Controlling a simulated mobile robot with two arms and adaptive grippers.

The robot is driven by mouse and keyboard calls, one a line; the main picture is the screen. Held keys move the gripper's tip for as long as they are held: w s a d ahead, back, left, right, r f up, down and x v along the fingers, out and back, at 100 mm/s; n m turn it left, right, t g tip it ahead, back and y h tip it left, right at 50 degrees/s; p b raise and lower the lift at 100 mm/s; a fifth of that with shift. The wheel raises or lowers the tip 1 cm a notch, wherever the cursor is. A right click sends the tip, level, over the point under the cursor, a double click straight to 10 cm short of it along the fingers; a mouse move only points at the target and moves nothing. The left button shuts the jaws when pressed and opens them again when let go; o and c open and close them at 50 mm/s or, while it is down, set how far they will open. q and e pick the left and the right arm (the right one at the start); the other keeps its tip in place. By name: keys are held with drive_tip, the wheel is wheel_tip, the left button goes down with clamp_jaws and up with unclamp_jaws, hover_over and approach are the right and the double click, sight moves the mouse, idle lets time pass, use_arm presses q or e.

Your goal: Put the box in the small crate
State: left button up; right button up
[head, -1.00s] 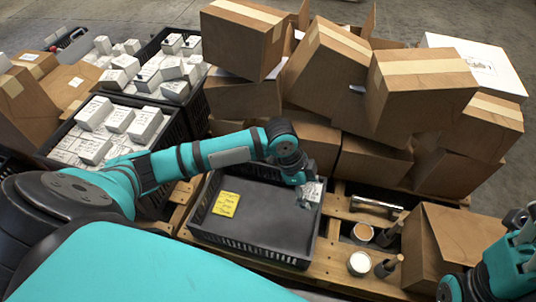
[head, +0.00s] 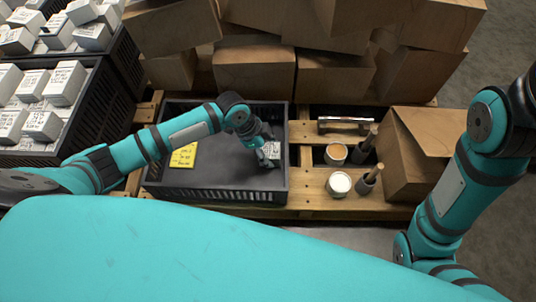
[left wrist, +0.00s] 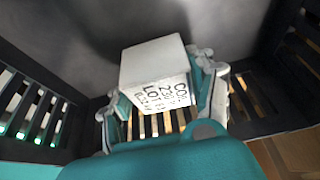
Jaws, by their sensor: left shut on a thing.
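The small crate (head: 215,192) is a low black slatted tray on the wooden pallet. A yellow note (head: 183,156) lies on its grey floor. My left gripper (head: 266,146) is inside the crate's outline, by its right side, shut on a small white box (head: 271,152). In the left wrist view the box (left wrist: 153,62) with black lettering sits between the two fingers (left wrist: 160,90), low between the crate's slatted walls (left wrist: 35,108). I cannot tell whether it touches the floor. My right arm shows at the right, but its gripper is not visible.
Black crates (head: 95,105) of white boxes stand at the left. Cardboard boxes (head: 255,70) are piled behind. Two round tins (head: 339,184), dark handled tools (head: 368,180) and an open carton (head: 410,160) stand right of the small crate. Most of its floor is clear.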

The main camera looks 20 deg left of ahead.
use_arm(q)
drive_tip(key=shift+f, duration=0.1)
drive_tip(key=shift+f, duration=0.2)
drive_tip(key=o, duration=1.5)
drive_tip(key=shift+c, duration=0.2)
drive_tip(key=shift+r, duration=0.15)
